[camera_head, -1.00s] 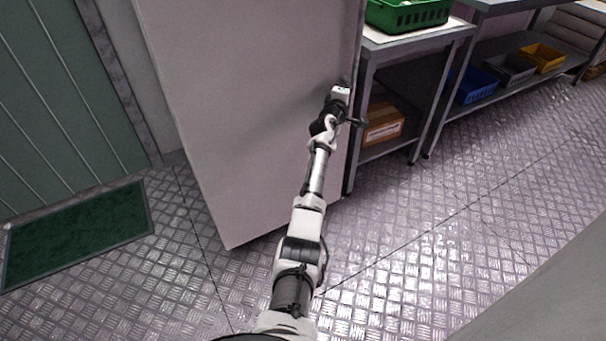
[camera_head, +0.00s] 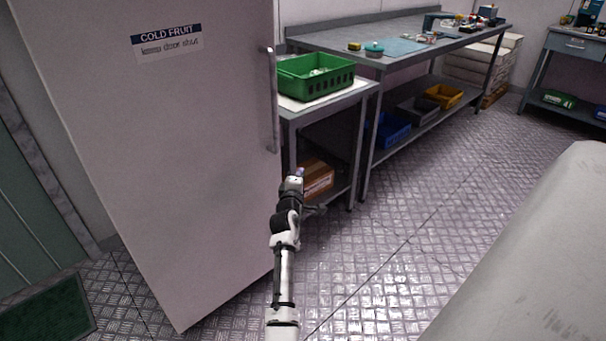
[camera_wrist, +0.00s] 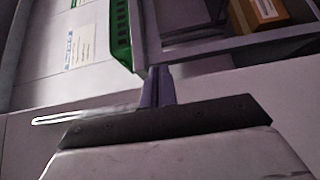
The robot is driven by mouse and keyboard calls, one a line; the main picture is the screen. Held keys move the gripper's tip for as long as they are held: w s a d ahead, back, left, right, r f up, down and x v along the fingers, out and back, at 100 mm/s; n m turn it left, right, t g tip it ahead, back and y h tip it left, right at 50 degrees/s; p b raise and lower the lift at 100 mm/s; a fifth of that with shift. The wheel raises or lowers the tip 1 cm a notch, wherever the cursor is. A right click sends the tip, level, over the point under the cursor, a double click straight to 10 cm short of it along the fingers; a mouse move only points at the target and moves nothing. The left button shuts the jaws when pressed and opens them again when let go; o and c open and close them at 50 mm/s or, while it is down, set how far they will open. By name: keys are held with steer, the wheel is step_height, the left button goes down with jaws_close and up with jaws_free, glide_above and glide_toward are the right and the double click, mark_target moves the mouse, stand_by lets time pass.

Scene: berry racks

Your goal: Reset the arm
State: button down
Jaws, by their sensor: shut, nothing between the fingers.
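My arm reaches forward from the bottom of the head view, with my gripper (camera_head: 298,174) at its far end, low in front of the small side table and just right of the fridge's edge. In the wrist view my gripper (camera_wrist: 158,78) shows its two purple-grey fingers together, with nothing between them. The tall fridge (camera_head: 165,120) labelled "COLD FRUIT, keep door shut" stands left of my gripper, its door shut as far as I see. Its vertical handle (camera_head: 271,100) is above and left of my gripper.
A green crate (camera_head: 315,78) sits on the side table (camera_head: 352,92). A cardboard box (camera_head: 318,180) is on its lower shelf. A long workbench (camera_head: 400,38) with blue (camera_head: 392,130) and yellow (camera_head: 445,95) bins below stands behind.

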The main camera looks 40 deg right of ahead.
steer(key=shift+s, duration=0.65)
